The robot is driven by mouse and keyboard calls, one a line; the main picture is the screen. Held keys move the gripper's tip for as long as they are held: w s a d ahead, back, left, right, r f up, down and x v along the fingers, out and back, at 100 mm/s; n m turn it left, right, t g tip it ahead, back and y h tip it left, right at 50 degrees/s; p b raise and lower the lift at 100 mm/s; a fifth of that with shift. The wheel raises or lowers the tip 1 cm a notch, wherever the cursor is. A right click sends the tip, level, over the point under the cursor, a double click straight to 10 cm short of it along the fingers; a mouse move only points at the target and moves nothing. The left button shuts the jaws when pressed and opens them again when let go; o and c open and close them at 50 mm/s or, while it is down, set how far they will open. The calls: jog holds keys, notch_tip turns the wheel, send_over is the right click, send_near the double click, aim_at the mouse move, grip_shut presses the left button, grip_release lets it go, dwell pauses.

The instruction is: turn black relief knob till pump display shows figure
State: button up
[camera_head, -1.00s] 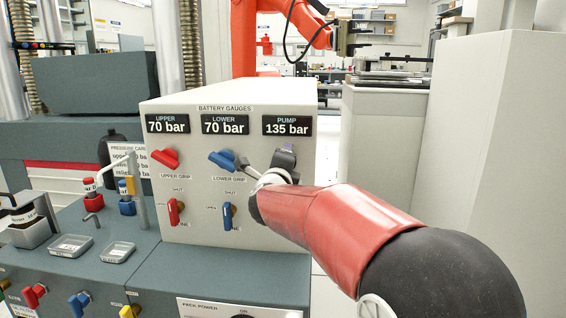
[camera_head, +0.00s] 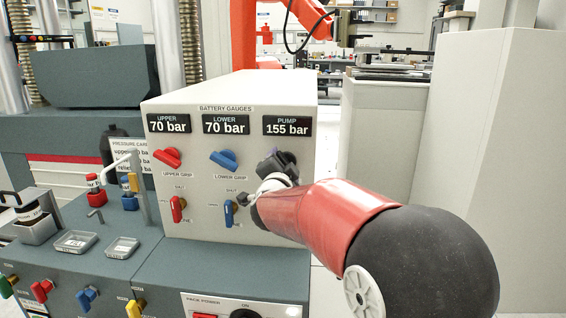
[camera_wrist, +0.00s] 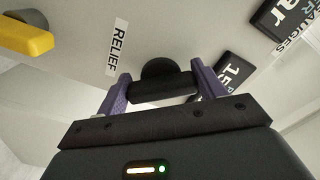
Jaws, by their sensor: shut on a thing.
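The black relief knob (camera_wrist: 160,72) shows in the wrist view beside the RELIEF label (camera_wrist: 117,48). My gripper (camera_wrist: 159,84) is shut on its bar, one purple finger at each end. In the head view my gripper (camera_head: 276,163) is in front of the panel's right side, under the pump display, and my wrist mostly hides the knob. The pump display (camera_head: 287,126) reads 155 bar. It shows in part in the wrist view (camera_wrist: 232,72).
On the gauge panel (camera_head: 226,95), the upper and lower displays both read 70 bar. A red knob (camera_head: 167,157) and a blue knob (camera_head: 224,159) sit below them, with small red and blue levers lower down. A yellow lever (camera_wrist: 28,38) is near in the wrist view.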

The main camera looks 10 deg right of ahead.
jog(key=shift+f+n+p, duration=0.15)
jog(key=shift+n+p, duration=0.25)
jog(key=shift+n, duration=0.9)
jog(key=o, duration=1)
jog(key=shift+b+v, duration=0.4)
jog(key=shift+v, duration=3.5)
